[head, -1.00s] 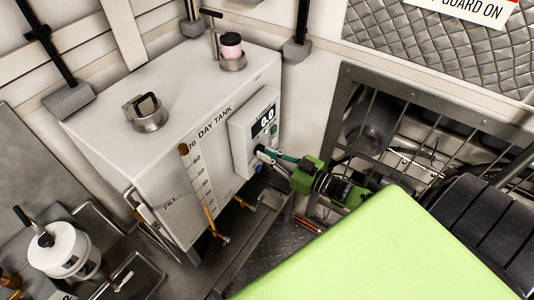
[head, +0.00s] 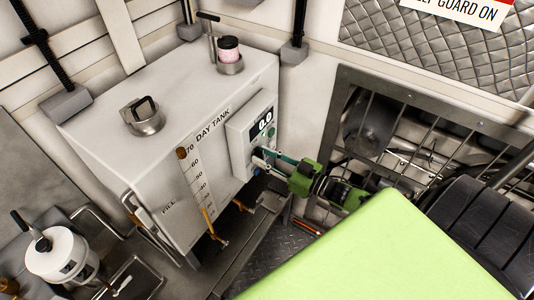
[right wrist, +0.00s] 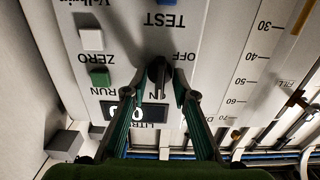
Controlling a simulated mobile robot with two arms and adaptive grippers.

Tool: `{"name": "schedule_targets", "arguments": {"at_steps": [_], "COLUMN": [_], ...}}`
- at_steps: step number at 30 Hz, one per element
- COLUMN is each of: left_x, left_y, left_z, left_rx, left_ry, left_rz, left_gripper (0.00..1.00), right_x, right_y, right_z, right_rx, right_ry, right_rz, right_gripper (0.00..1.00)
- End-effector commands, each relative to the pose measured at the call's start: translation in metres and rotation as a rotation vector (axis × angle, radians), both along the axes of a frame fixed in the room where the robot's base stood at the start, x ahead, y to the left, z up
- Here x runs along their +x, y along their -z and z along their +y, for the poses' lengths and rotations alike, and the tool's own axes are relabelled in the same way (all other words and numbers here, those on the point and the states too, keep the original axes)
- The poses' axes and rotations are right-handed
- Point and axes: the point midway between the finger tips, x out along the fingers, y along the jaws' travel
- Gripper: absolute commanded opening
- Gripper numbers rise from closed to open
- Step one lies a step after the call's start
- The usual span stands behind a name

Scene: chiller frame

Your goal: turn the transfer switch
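The control panel (head: 240,141) is on the right face of the white day tank (head: 185,112). It carries a lit display reading 0.0. In the right wrist view the picture is upside down, and the dark transfer switch knob (right wrist: 159,73) sits near the labels TEST, OFF and ON. My right gripper (head: 263,160) is at the panel. In the right wrist view its two fingers (right wrist: 160,82) stand on either side of the knob. I cannot tell whether they press on it. In the head view the fingers partly hide the switch. My left gripper is not in view.
A white button (right wrist: 91,40) and a green button (right wrist: 99,77) are beside the switch. A metal guard frame (head: 400,110) stands right of my gripper. A white canister (head: 58,252) is at lower left.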

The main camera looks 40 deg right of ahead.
Motion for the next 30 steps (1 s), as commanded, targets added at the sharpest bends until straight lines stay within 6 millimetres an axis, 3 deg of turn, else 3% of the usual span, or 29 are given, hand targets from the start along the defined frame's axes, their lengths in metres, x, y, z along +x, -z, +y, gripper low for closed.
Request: {"name": "schedule_targets", "arguments": {"at_steps": [5, 21, 30], "left_x": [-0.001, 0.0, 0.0], "left_y": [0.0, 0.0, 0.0], "left_z": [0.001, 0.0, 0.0], "left_rx": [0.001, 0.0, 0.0], "left_ry": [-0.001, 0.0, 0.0], "left_rz": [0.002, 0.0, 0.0], "left_gripper": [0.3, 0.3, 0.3], "right_x": [-0.011, -0.099, -0.111], "right_y": [0.001, 0.001, 0.0], "right_z": [-0.004, -0.041, -0.046], "right_rx": [-0.001, -0.001, 0.0], "right_ry": [-0.001, 0.0, 0.0], "right_rz": [0.001, 0.003, 0.0], "right_gripper": [0.26, 0.26, 0.26]}}
